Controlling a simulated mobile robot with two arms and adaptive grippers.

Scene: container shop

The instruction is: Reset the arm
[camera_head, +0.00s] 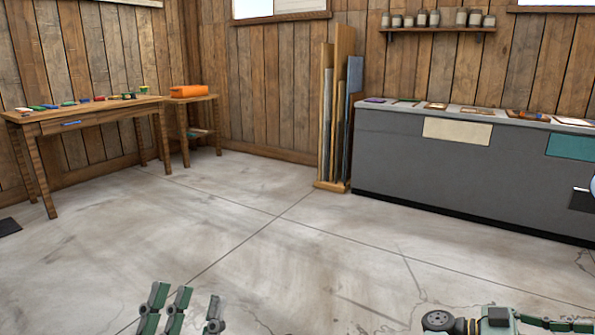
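My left gripper (196,308) shows at the bottom edge, left of centre. Its green and dark grey fingers point up, with a gap between them and nothing held in it. The floor lies behind it. Part of my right arm with its gripper (510,320) lies along the bottom right edge and is cut off by the frame. Its fingers do not show clearly enough to tell their state.
A wooden table (88,113) with small coloured items stands at the left. A side table holds an orange box (188,91). Boards (340,115) lean in the back corner. A long grey counter (450,165) stands at the right. The concrete floor (260,235) between is clear.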

